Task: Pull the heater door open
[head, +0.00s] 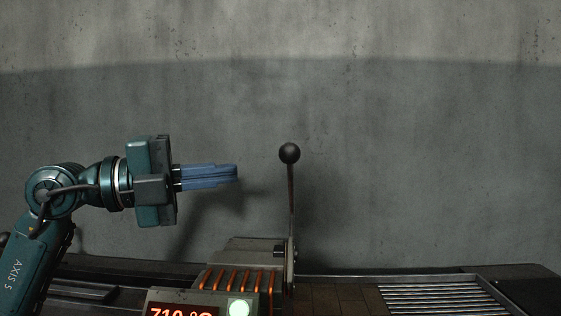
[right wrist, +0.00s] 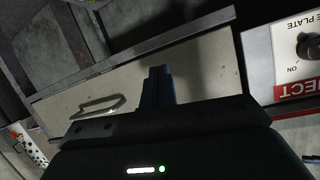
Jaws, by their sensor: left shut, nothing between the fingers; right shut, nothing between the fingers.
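The heater (head: 240,282) stands low in the middle of the head view, with glowing orange slots, a lit temperature display and a pale green lamp. An upright lever (head: 291,205) with a black ball knob (head: 289,153) rises at its right side. I cannot tell which part is the door. My left gripper (head: 236,173) is shut and empty, its blue fingers pointing right, apart from the knob and to its left. My right gripper (right wrist: 158,72) is shut and empty in the right wrist view, over a beige panel (right wrist: 200,70) with a metal loop handle (right wrist: 97,108) to its left.
A tray of metal rollers (head: 440,298) lies at the lower right of the head view. A grey wall (head: 420,150) stands behind. In the right wrist view a white control panel (right wrist: 290,60) with a black knob and a red label is at the right.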

